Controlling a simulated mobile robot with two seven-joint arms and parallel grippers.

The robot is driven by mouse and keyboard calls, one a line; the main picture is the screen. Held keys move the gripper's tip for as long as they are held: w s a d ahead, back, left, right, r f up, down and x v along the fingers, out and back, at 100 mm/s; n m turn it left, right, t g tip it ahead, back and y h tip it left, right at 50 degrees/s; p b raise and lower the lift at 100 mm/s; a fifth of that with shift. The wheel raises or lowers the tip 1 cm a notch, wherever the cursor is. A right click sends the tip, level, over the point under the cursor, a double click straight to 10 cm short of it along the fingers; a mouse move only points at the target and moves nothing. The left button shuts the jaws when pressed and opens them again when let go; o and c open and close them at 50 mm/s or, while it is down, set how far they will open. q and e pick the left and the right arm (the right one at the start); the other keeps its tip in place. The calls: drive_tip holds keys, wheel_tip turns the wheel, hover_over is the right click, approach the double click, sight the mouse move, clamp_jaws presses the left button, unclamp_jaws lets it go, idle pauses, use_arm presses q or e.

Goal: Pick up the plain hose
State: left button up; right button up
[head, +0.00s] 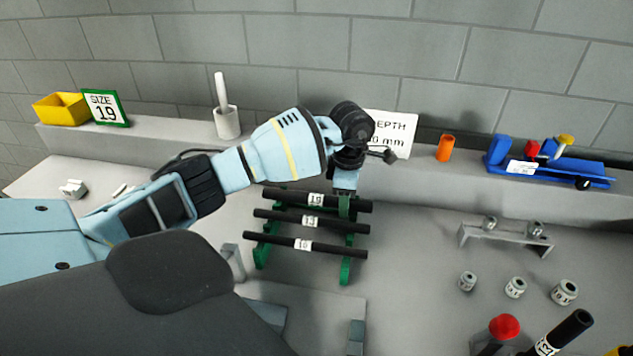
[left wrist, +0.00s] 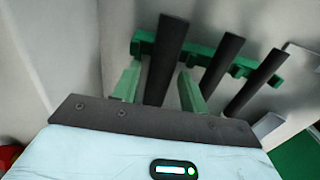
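Three black hoses lie across a green rack (head: 346,268) in the head view. Their white tags read 19 on the back hose (head: 280,195), 13 on the middle hose (head: 275,215) and apparently 10 on the front hose (head: 270,239). None of these shows without a tag, so I cannot tell which is the plain one. My left gripper (head: 347,199) is down at the right part of the back hose. In the left wrist view, its open fingers (left wrist: 158,90) stand on either side of one hose (left wrist: 168,45); contact is unclear. My right gripper is not in view.
A ledge behind holds a yellow bin (head: 60,108), a SIZE 19 sign (head: 105,107), a white holder (head: 226,122), a partly hidden depth sign (head: 400,128), an orange cylinder (head: 445,148) and a blue tool (head: 510,158). Metal fittings (head: 515,288) and another tagged black hose (head: 572,326) are right.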

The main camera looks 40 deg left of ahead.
use_arm(q)
clamp_jaws()
drive_tip(key=shift+r, duration=0.15)
